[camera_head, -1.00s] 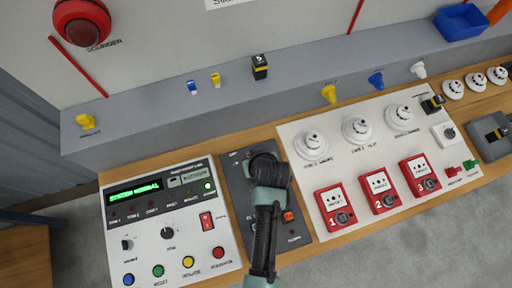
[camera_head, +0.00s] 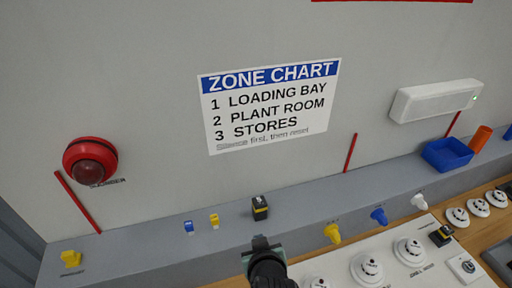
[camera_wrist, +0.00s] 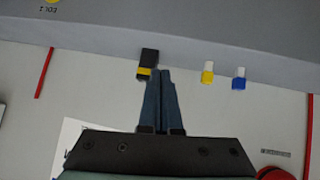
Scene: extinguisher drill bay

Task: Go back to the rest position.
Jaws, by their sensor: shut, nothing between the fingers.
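My gripper (camera_wrist: 161,75) shows in the wrist view with its two dark fingers close together and nothing between them. In the head view my arm rises from the bottom edge at the centre, and its fingertips are not clearly visible. A black block with a yellow band (camera_head: 260,207) stands on the grey ledge just beyond my arm. In the wrist view this block (camera_wrist: 148,63) appears beside my fingertips; I cannot tell whether they touch.
A grey ledge (camera_head: 150,240) runs along the wall, with blue (camera_head: 189,227) and yellow (camera_head: 214,221) small pieces on it. A zone chart (camera_head: 270,105), red sounder (camera_head: 90,161) and blue bin (camera_head: 447,154) are behind. White detectors (camera_head: 366,269) are at lower right. The wall's upper left is clear.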

